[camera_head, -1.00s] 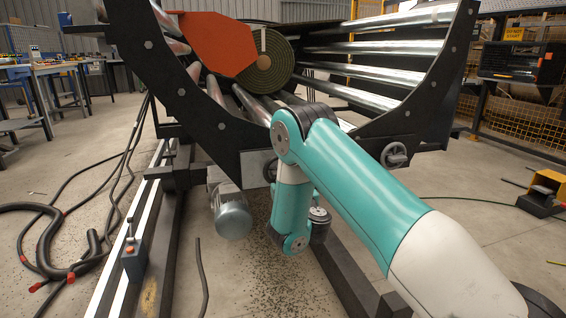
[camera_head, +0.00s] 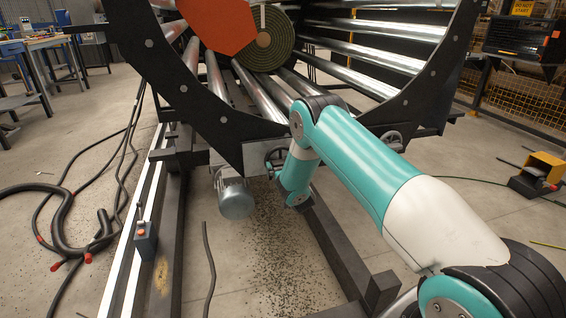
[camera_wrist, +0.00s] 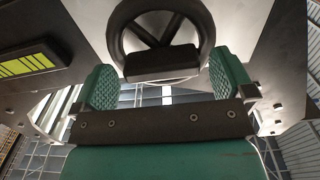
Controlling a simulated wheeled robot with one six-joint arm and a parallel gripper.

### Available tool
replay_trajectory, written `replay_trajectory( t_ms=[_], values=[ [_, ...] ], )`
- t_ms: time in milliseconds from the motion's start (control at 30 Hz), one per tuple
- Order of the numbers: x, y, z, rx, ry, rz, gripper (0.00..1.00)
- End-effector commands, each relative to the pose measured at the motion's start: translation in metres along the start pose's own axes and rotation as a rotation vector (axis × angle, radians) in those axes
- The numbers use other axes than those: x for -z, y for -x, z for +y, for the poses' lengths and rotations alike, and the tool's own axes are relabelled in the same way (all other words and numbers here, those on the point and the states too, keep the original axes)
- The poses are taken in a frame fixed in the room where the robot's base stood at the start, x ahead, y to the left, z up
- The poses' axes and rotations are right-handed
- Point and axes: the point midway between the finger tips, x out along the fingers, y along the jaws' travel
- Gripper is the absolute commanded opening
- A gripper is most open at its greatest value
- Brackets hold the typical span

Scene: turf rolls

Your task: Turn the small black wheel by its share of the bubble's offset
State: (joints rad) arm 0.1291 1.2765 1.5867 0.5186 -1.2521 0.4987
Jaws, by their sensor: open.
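The small black wheel (camera_wrist: 118,38) fills the top middle of the wrist view, a ring with spokes and a dark block at its lower edge. My gripper (camera_wrist: 165,76) is open, with one green ribbed pad on each side of the wheel's lower part. No clear contact shows. A yellow-green level vial with black lines (camera_wrist: 28,65) is at the left; I cannot make out its bubble. In the head view a black handwheel (camera_head: 273,158) shows beside my arm on the machine's front. My gripper is hidden there.
A second handwheel (camera_head: 391,139) sits further right on the frame. Black curved side plates (camera_head: 205,105) and steel rollers (camera_head: 262,92) cradle a turf roll (camera_head: 268,45) above. A motor (camera_head: 236,199) hangs below. Hoses (camera_head: 60,215) lie on the floor at left.

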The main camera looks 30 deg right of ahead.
Motion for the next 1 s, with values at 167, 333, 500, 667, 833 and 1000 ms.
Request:
replay_trajectory(
  t_ms=[167,333,500,667,833,1000],
  values=[
    [0.0009,-0.008,-0.0007,0.003,0.0,0.0,1.0],
    [0.001,-0.0099,-0.0013,0.005,0.002,0.001,1.0],
    [0.0009,-0.0098,-0.0012,0.005,0.002,0.001,1.0],
    [0.001,-0.0097,-0.0012,0.005,0.002,0.001,0.63],
    [0.0011,-0.0097,-0.0013,0.005,0.003,0.001,0.53],
    [0.0013,-0.0096,-0.0014,0.005,0.026,0.001,0.53]
  ],
)
